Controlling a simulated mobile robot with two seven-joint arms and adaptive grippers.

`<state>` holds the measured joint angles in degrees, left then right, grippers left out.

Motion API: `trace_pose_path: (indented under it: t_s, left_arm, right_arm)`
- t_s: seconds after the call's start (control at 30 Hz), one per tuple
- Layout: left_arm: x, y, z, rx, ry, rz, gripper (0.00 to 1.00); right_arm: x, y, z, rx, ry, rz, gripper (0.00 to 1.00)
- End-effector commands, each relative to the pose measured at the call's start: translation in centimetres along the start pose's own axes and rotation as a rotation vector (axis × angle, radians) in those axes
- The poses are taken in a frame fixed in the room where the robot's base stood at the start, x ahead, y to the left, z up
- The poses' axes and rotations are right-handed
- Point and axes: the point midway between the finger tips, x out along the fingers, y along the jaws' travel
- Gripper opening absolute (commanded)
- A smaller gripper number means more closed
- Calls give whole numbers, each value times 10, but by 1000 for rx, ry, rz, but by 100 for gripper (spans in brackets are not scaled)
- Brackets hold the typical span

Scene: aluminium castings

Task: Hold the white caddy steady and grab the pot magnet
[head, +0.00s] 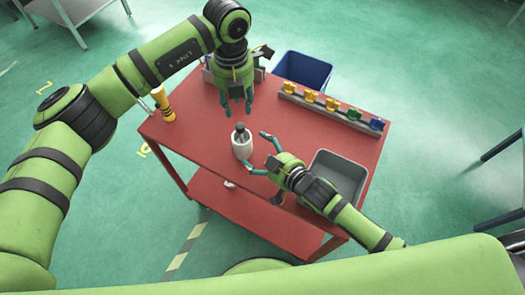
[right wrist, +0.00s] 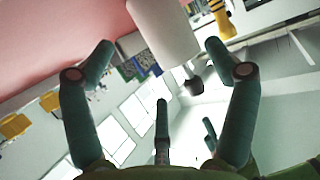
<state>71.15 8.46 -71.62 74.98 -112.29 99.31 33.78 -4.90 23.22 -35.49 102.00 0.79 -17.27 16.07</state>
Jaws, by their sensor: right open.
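The white caddy (head: 242,149) stands upright on the red table, left of the grey tray. The dark pot magnet (head: 240,127) sticks up out of its top. In the right wrist view the picture is upside down, with the caddy (right wrist: 165,32) at the top and the magnet (right wrist: 195,86) below its rim. My right gripper (head: 255,153) is open, its fingers reaching to either side of the caddy, with no clear grip on it. My left gripper (head: 238,109) points down, open and empty, just beyond and above the caddy. Teal fingers low in the right wrist view seem to be its fingers.
The red table (head: 190,128) is clear left of the caddy. A grey tray (head: 338,178) stands at the right. A rail (head: 332,112) with several coloured pieces runs along the far right. A blue bin (head: 303,70) is behind. A yellow-and-black object (head: 163,104) stands at the left edge.

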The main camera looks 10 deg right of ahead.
Motion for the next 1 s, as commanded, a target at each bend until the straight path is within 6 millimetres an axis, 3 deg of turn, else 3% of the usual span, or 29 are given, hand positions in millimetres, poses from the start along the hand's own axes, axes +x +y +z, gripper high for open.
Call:
trace_pose_path:
  t_s: [0.43,0.87,0.9,1.0]
  left_arm:
    - [0,0,0,0,0,0,39]
    - [0,0,0,0,0,0,39]
    - [0,0,0,0,0,0,39]
    - [0,0,0,0,0,0,39]
  right_arm:
    - [58,-1,0,1,0,-2,86]
    - [68,-1,1,1,-1,-2,86]
    - [68,-1,1,1,-1,-2,78]
    - [68,-1,1,1,-1,-1,38]
